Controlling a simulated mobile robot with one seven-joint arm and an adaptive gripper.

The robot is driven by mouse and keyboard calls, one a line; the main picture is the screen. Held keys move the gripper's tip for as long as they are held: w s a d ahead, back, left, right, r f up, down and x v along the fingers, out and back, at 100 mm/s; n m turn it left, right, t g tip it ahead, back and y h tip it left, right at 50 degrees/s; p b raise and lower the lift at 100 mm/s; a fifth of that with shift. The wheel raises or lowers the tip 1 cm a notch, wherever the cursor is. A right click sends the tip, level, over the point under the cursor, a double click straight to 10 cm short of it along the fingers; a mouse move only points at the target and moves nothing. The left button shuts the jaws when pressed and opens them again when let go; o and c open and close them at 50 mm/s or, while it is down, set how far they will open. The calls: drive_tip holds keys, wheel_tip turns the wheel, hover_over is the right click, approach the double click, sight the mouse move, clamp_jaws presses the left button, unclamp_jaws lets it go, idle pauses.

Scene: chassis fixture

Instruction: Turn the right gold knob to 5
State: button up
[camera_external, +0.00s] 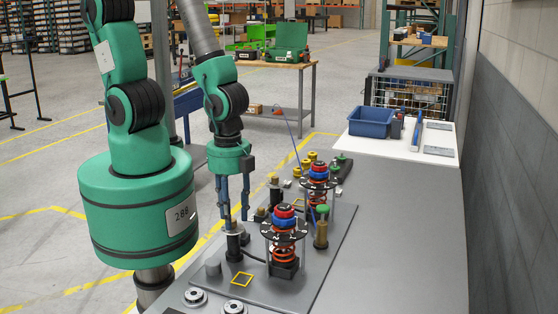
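My gripper (235,214) points straight down over the left side of the grey fixture plate (322,272). Its two dark blue fingers are apart, with nothing visible held between them. A dark post (233,245) with a lighter top stands just below the fingertips; I cannot tell whether they touch it. A gold cylinder (320,236) stands on the plate to the right, beside the front spring unit. Another gold-topped post (275,190) stands farther back. Several small yellow-gold knobs (307,164) sit at the far end. Which one is the right gold knob, and any number setting, cannot be read.
Two spring units with red coils and black marked discs stand on the plate, one in front (285,236) and one behind (318,185). Two round silver dials (195,297) lie at the near edge. A blue bin (371,122) stands on the white surface behind. The bench's right side is clear.

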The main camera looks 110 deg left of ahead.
wheel_tip(320, 180, up, 11)
drive_tip(key=shift+r, duration=0.15)
idle(0.4)
idle(0.5)
wheel_tip(320, 180, up, 8)
drive_tip(key=n+t+b, duration=0.3)
drive_tip(key=n+b, duration=0.1)
drive_tip(key=b, duration=0.1)
hover_over(234, 220)
drive_tip(key=w+a, duration=0.1)
drive_tip(key=a, duration=0.1)
drive_tip(key=s+a+r+n+t+b, duration=0.2)
drive_tip(key=s+a+r+n+b, duration=0.1)
drive_tip(key=r, duration=0.5)
drive_tip(key=n+b, duration=0.1)
drive_tip(key=n, duration=0.1)
drive_tip(key=shift+s+r+n+t+b, duration=0.3)
drive_tip(key=shift+s+r, duration=0.05)
drive_tip(key=shift+f, duration=0.1)
idle(0.7)
wheel_tip(234, 220, down, 12)
drive_tip(key=b, duration=1.2)
idle(1.3)
